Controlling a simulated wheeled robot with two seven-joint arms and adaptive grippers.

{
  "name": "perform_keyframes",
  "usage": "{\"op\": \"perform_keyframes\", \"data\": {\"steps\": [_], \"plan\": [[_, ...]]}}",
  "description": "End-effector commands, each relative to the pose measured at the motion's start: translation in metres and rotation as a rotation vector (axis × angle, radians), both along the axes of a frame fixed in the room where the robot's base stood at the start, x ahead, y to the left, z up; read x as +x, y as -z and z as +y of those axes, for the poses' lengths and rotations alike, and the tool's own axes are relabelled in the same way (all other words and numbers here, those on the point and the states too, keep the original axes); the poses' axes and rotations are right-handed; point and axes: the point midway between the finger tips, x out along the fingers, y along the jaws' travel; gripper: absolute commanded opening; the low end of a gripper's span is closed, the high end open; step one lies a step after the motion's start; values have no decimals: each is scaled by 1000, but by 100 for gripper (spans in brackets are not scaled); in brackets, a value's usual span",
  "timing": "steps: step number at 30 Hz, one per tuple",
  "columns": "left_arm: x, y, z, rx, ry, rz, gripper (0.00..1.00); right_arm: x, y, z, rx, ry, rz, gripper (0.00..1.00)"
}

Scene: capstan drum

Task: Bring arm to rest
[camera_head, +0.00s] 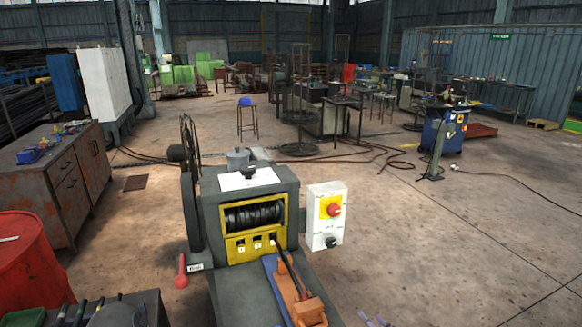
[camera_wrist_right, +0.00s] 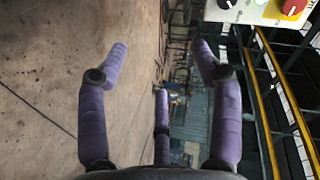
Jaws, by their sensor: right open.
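The capstan machine (camera_head: 250,185) stands in the lower middle of the head view, with a dark ribbed drum (camera_head: 254,215) in a yellow frame. A white control box (camera_head: 325,232) with a red knob on a yellow plate is at its right side; the box also shows at the top right of the right wrist view (camera_wrist_right: 250,10). A red lever (camera_head: 181,272) is at the machine's lower left. My right gripper (camera_wrist_right: 160,50) has its purple fingers spread, with nothing between them. Only its purple fingertips (camera_head: 374,320) show at the head view's bottom edge, right of the machine and apart from the box. My left gripper is out of view.
An orange block (camera_head: 308,311) and a dark cable lie on the machine's front ramp. A red drum (camera_head: 28,265) and a rusty cabinet (camera_head: 58,182) stand at the left. Hoses (camera_head: 370,150) lie on the floor behind. The floor at the right is mostly clear.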

Motion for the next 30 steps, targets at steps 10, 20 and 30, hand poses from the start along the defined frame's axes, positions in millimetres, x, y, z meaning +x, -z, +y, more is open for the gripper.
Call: {"op": "perform_keyframes", "data": {"steps": [10,20,30], "plan": [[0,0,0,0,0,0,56,-83,137,44,-194,-95,424,66],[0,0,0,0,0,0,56,-232,227,95,-340,-383,861,66],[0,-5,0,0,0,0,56,-316,235,122,-377,-595,1042,66]]}}
